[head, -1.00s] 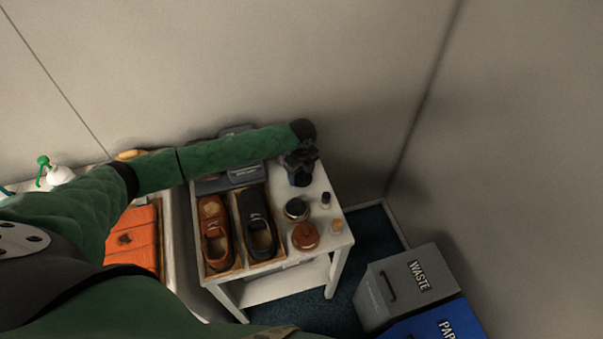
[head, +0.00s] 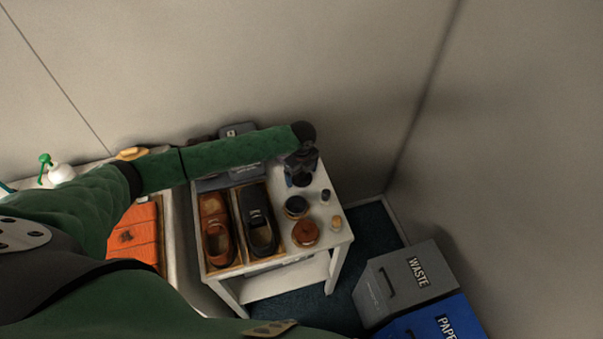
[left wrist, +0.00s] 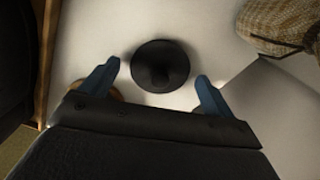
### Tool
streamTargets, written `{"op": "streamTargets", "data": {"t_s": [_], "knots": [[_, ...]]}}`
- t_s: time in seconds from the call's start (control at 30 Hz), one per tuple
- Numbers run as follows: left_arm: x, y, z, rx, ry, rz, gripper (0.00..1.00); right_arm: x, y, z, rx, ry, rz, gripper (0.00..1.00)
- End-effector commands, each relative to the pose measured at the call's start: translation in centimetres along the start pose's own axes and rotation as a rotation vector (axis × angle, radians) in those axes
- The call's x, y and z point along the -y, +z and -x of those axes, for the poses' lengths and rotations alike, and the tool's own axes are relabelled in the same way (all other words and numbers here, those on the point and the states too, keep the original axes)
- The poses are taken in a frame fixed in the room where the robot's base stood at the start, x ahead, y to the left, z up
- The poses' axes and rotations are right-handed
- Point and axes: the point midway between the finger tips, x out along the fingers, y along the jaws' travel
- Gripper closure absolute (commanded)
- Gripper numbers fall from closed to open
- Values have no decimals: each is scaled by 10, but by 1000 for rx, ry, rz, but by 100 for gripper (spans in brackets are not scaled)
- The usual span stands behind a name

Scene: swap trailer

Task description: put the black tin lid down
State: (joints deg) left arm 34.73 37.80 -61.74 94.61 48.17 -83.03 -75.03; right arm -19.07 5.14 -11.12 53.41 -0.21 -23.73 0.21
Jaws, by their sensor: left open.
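The black tin lid (left wrist: 172,80) is a round dark disc with a raised knob. In the left wrist view it lies on the white table top (left wrist: 105,25), between the fingers of my left gripper (left wrist: 158,72). The gripper is open, with a gap between each blue finger and the lid. In the head view my left gripper (head: 301,180) is over the back right of the white table (head: 278,269), and I cannot make out the lid there. A dark-topped round tin (head: 296,207) stands just in front of it. My right gripper is not in view.
Brown shoes (head: 217,240) and black shoes (head: 260,235) sit in wooden trays left of the tins. A copper-coloured tin (head: 305,233) and small jars stand at the right. Grey waste (head: 395,290) and blue paper bins (head: 435,322) stand beside the table.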

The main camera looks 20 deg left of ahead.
Motion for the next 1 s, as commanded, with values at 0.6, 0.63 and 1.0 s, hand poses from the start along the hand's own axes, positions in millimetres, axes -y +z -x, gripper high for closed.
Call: {"op": "streamTargets", "data": {"t_s": [0.6,0.63,1.0], "knots": [[1,0,89,0,-2,-1,11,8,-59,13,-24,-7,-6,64],[0,0,94,0,-2,-1,11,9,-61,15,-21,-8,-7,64],[0,0,122,0,0,0,11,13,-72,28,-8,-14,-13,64]]}}
